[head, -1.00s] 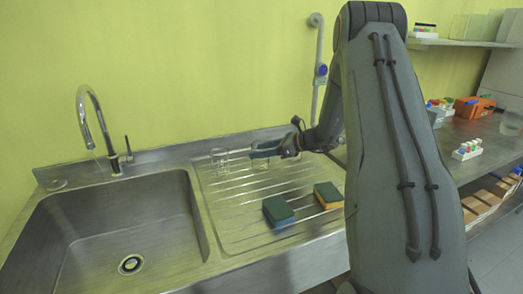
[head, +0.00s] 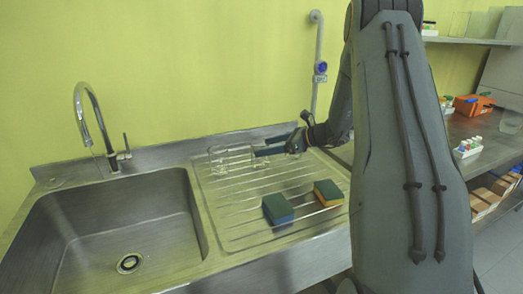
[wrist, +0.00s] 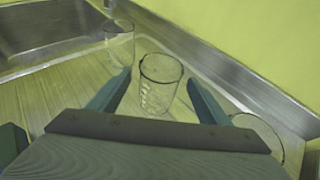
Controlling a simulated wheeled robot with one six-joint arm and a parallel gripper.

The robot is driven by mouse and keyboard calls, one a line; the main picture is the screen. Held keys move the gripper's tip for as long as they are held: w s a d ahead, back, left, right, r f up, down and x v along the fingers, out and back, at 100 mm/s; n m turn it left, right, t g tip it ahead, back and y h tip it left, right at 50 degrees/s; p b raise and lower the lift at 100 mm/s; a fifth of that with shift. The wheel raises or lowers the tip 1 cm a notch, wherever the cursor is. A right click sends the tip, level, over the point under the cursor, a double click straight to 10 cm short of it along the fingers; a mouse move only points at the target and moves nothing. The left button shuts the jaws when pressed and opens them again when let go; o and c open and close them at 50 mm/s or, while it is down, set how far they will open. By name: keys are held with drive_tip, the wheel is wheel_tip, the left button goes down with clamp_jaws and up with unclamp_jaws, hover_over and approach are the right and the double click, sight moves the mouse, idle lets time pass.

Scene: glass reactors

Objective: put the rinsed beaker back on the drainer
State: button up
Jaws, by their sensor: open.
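Clear glass beakers stand on the ribbed steel drainer (head: 245,215). In the wrist view, one beaker (wrist: 160,85) stands upright just beyond and between my fingertips, with printed marks on its side. A second beaker (wrist: 119,45) stands farther off to the left. A third glass rim (wrist: 262,138) shows at the right, partly hidden by my gripper. In the head view the beakers (head: 218,158) look faint and overlap near the back of the drainer. My gripper (head: 258,147) is open, low over the back right of the drainer. Which beaker was rinsed I cannot tell.
A steel upstand and yellow wall stand close behind. The drainer's front left is clear.

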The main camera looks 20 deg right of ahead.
drive_tip(key=b+v, duration=0.1)
drive_tip(key=v, duration=0.7)
drive_tip(key=shift+s+d+r+b, duration=0.15)
drive_tip(key=shift+s+d+b, duration=0.05)
drive_tip(key=shift+s+b, duration=0.1)
drive_tip(key=shift+w, duration=0.1)
